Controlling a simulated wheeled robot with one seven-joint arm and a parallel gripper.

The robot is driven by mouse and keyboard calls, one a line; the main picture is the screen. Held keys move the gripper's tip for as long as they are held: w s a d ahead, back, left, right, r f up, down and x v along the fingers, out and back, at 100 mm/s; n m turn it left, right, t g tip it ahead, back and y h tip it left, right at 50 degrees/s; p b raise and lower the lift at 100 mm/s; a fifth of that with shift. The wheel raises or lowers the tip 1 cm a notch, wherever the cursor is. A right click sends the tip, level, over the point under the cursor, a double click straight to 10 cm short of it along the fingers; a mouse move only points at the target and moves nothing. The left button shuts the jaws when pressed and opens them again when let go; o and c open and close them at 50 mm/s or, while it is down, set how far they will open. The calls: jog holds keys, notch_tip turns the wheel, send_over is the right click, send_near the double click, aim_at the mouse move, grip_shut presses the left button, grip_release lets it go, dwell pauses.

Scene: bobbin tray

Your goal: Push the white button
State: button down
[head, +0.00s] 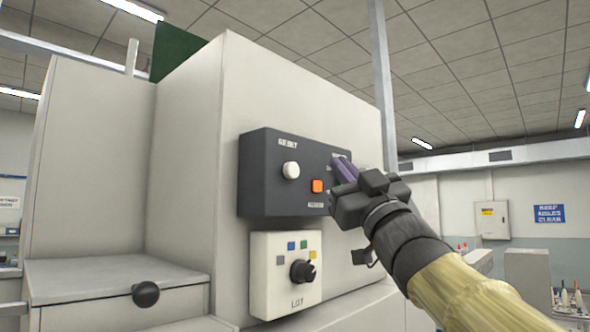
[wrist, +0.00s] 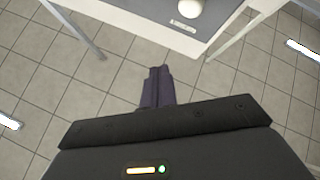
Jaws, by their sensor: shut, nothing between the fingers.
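My gripper hides the right side of the box. Whether the fingertips touch the box I cannot tell.
Below is a white panel (head: 267,303) with a black knob (head: 303,272) and coloured squares. A drawer with a black knob (head: 146,294) is at lower left. A grey post (head: 381,80) stands behind.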

aim_at(297, 164)
jog(key=w+a+p, duration=0.1)
jog(key=w+a, duration=0.3)
jog(key=a, duration=0.1)
jog(key=shift+w+a, duration=0.3)
jog(key=shift+a, duration=0.1)
jog(key=shift+a, duration=0.1)
dwell(1.8)
jog(key=shift+w+a, duration=0.2)
jog(key=shift+w, duration=0.05)
jog(key=shift+w+a, duration=0.3)
jog(key=shift+a, duration=0.1)
dwell(1.1)
jog(key=shift+s+d+b, duration=0.35)
jog(key=shift+s+d, duration=0.2)
jog(key=shift+d, duration=0.15)
dwell(0.3)
